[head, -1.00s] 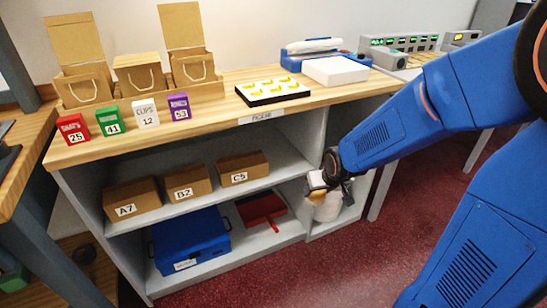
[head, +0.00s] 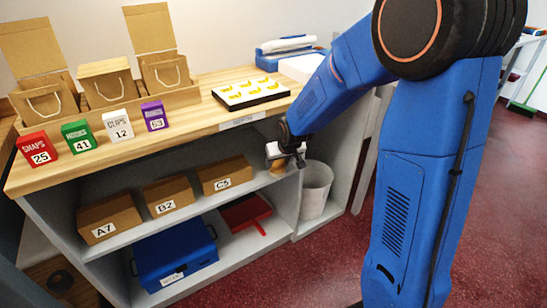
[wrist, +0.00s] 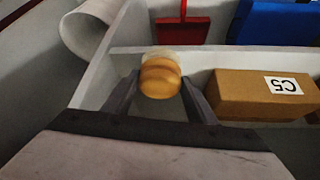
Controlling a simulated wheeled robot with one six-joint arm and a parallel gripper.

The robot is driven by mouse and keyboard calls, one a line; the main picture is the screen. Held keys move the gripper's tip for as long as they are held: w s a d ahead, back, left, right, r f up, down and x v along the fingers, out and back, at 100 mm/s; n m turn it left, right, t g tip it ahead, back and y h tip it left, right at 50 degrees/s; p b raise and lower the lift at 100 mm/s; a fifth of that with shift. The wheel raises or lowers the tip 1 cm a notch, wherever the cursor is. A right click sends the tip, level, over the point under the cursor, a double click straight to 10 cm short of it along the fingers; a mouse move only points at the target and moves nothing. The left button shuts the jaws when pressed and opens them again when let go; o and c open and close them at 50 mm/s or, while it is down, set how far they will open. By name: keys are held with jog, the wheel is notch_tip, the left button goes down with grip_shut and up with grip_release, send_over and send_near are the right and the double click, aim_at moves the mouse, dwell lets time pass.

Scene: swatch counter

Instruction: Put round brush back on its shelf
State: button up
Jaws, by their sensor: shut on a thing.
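The round brush, with a rounded wooden knob and pale bristles, shows in the wrist view (wrist: 160,78) between the two dark fingers. My gripper (wrist: 160,98) is shut on it. In the head view, my gripper (head: 287,158) is at the right end of the middle shelf (head: 150,229), right of the box marked C5 (head: 227,175). The brush (head: 278,169) shows there as a small tan piece below the gripper. I cannot tell whether its bristles touch the shelf board.
Boxes B2 (head: 171,195) and A7 (head: 109,218) stand farther left on that shelf. Below are a blue toolbox (head: 174,254) and a red dustpan (head: 246,212). A white bin (head: 315,190) stands right of the divider. The counter edge is above my gripper.

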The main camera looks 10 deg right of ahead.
jog(key=w, duration=0.4)
jog(key=shift+w+a, duration=0.25)
jog(key=shift+w, duration=0.15)
jog(key=shift+w+f, duration=0.15)
jog(key=shift+f, duration=0.1)
jog(key=shift+f, duration=0.15)
jog(key=o, duration=1)
